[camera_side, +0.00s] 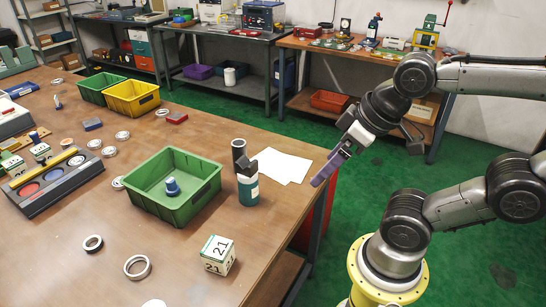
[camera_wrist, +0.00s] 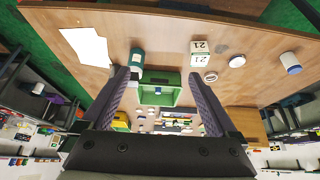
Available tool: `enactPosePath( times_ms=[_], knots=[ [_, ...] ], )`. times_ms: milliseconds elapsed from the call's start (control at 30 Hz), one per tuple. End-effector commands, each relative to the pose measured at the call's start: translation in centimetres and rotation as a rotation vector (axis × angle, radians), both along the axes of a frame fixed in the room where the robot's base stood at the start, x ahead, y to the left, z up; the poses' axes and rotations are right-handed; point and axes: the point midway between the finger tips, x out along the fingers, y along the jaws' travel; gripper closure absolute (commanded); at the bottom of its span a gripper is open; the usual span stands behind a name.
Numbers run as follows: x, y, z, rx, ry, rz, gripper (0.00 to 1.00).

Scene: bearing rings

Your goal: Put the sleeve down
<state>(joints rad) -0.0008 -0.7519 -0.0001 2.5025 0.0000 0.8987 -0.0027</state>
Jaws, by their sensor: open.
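My gripper (camera_side: 326,168) hangs in the air beyond the right edge of the table, with nothing between its fingers. In the wrist view its two purple fingers are spread wide apart (camera_wrist: 158,80). A small blue flanged piece (camera_side: 172,187) stands in the green bin (camera_side: 147,204); I cannot tell for sure whether it is the sleeve. The green bin also shows between the fingers in the wrist view (camera_wrist: 172,80). A black open-topped cylinder (camera_side: 238,149) stands to the right of the bin, behind a dark green bottle (camera_side: 248,190).
A cube marked 21 (camera_side: 217,254) and metal rings (camera_side: 137,267) (camera_side: 93,243) lie near the front. White papers (camera_side: 283,168) lie near the right edge.

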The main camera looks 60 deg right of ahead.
Motion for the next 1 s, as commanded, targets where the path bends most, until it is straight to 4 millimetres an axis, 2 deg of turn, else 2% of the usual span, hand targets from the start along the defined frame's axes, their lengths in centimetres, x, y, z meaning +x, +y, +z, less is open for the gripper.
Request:
enactPosePath(
  times_ms=[267, 367, 467, 600, 667, 800, 1000],
  knots=[
    [0.3, -0.1, 0.0, -0.003, -0.003, -0.006, 0.06],
    [2.1, -0.9, 0.0, -0.023, -0.025, -0.022, 0.06],
    [5.7, -2.6, -0.1, -0.070, -0.075, -0.048, 0.06],
    [12.0, -6.0, -0.9, -0.151, -0.173, -0.067, 0.06],
    [14.5, -7.5, -1.5, -0.182, -0.215, -0.066, 0.06],
    [19.6, -10.7, -3.4, -0.235, -0.315, -0.044, 0.06],
    [24.9, -14.4, -7.5, -0.257, -0.461, 0.010, 0.06]
  ],
)
